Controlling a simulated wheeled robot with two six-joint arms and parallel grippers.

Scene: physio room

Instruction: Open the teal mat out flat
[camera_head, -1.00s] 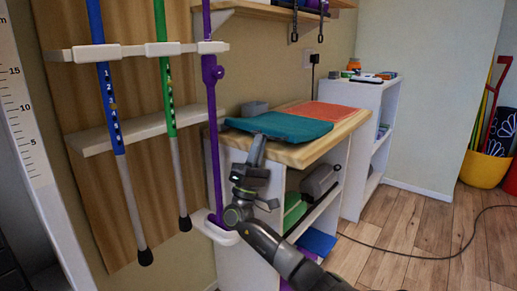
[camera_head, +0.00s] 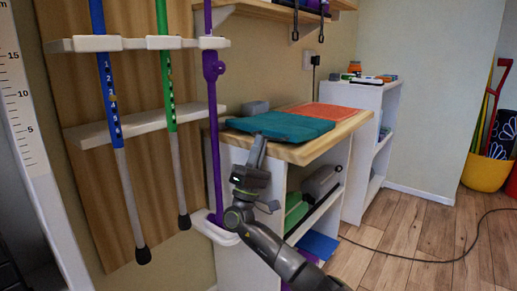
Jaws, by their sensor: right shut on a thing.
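The teal mat (camera_head: 285,126) lies folded on the wooden top of a white shelf unit, with its near left edge at the front left edge of the top. My right gripper (camera_head: 258,142) reaches up from below and is shut on that near edge of the mat. Its fingertips are partly hidden against the mat. My left gripper is not in view.
An orange mat (camera_head: 333,112) lies flat behind the teal one on the wooden top (camera_head: 345,130). A small grey box (camera_head: 256,107) stands at the back left. A cable (camera_head: 400,257) crosses the floor.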

